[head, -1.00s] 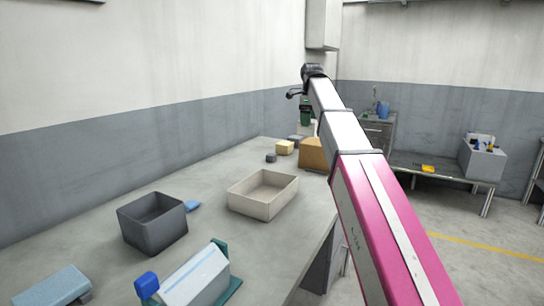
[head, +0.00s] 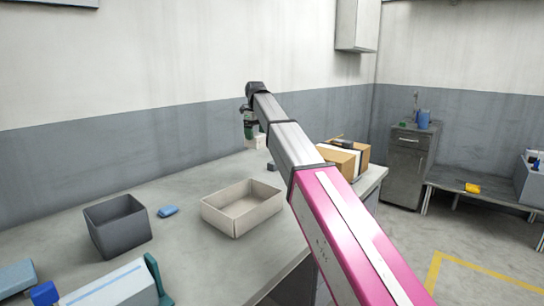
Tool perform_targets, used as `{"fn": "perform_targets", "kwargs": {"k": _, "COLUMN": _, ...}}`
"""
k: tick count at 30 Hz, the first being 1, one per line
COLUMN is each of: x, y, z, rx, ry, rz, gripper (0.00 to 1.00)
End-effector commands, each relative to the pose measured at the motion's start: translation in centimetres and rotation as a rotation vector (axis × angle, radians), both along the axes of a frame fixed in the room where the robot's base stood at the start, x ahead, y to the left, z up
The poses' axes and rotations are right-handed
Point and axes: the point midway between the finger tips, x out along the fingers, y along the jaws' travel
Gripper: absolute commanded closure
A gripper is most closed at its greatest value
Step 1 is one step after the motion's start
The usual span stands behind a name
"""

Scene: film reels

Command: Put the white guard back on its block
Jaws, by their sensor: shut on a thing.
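My gripper (head: 250,134) is at the far end of my outstretched arm, above the back part of the table. It is small here and its fingers are hard to make out. A small white piece, which I take for the white guard (head: 259,142), shows at the fingertips, shut in them. A white block (head: 112,288) with a blue stripe, a teal end plate and a blue knob lies at the table's near left, cut off by the lower edge. I cannot tell whether it is the guard's own block.
On the table (head: 205,262) stand a dark grey bin (head: 120,232), a beige tray (head: 236,217) and a small blue piece (head: 168,211). Cardboard boxes (head: 341,162) stand at the back right, partly behind my arm. A grey cabinet (head: 405,170) and low bench (head: 480,186) lie beyond.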

Motion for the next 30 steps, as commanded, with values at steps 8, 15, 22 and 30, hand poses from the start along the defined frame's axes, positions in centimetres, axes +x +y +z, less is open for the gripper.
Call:
{"fn": "perform_targets", "kwargs": {"k": 8, "x": 3.0, "y": -4.7, "z": -3.3, "rx": 0.0, "ry": 0.0, "rz": -0.001, "gripper": 0.45}}
{"fn": "perform_targets", "kwargs": {"k": 15, "x": 4.4, "y": -6.7, "z": -4.8, "rx": 0.0, "ry": 0.0, "rz": 0.001, "gripper": 0.45}}
{"fn": "perform_targets", "kwargs": {"k": 22, "x": 4.3, "y": -6.8, "z": -6.5, "rx": 0.0, "ry": 0.0, "rz": 0.002, "gripper": 0.45}}
{"fn": "perform_targets", "kwargs": {"k": 30, "x": 4.4, "y": -6.8, "z": -8.9, "rx": 0.0, "ry": -0.001, "rz": 0.002, "gripper": 0.45}}
